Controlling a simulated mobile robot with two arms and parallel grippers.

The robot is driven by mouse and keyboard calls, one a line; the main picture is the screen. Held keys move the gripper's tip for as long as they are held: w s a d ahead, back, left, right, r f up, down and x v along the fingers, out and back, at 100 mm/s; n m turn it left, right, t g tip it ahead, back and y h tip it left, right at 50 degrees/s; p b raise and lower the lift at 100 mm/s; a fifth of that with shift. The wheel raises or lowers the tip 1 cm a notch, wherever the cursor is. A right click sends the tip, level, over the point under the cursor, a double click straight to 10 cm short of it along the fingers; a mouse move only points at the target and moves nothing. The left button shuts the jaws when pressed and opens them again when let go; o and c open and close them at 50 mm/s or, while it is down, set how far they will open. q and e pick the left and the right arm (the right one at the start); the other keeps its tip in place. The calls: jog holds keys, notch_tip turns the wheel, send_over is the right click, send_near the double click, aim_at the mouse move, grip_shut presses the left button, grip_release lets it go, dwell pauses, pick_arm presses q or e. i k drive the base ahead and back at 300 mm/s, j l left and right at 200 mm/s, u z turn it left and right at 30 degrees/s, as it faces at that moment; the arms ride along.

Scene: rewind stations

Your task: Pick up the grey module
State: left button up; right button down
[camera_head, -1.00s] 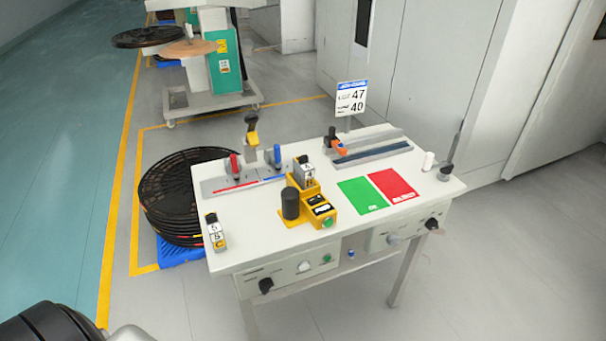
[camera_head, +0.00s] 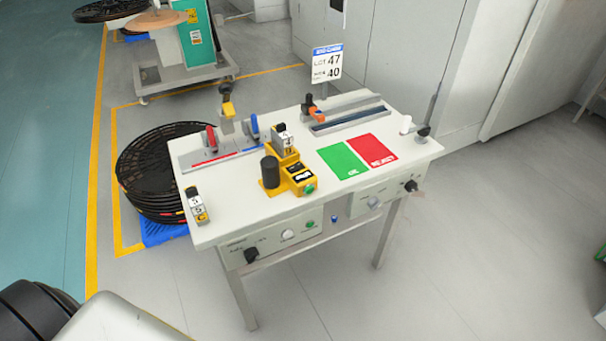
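A small grey block with a white label (camera_head: 283,139) sits upright on the yellow fixture (camera_head: 291,176) in the middle of the white table (camera_head: 240,213). It looks like the grey module, though I cannot be sure. A second small block with grey, white and yellow parts and characters on it (camera_head: 197,206) stands at the table's front left corner, apart from the fixture. Neither of my grippers is in view. A dark and pale part at the lower left looks like my own arm, and it is away from the table.
Red and blue clamps (camera_head: 253,127) and a slotted rail (camera_head: 348,116) stand behind. Black reels (camera_head: 150,175) are stacked left of the table. Floor in front is clear.

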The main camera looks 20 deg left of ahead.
aim_at(282, 141)
jog(key=i+u, duration=0.1)
jog(key=u, duration=0.65)
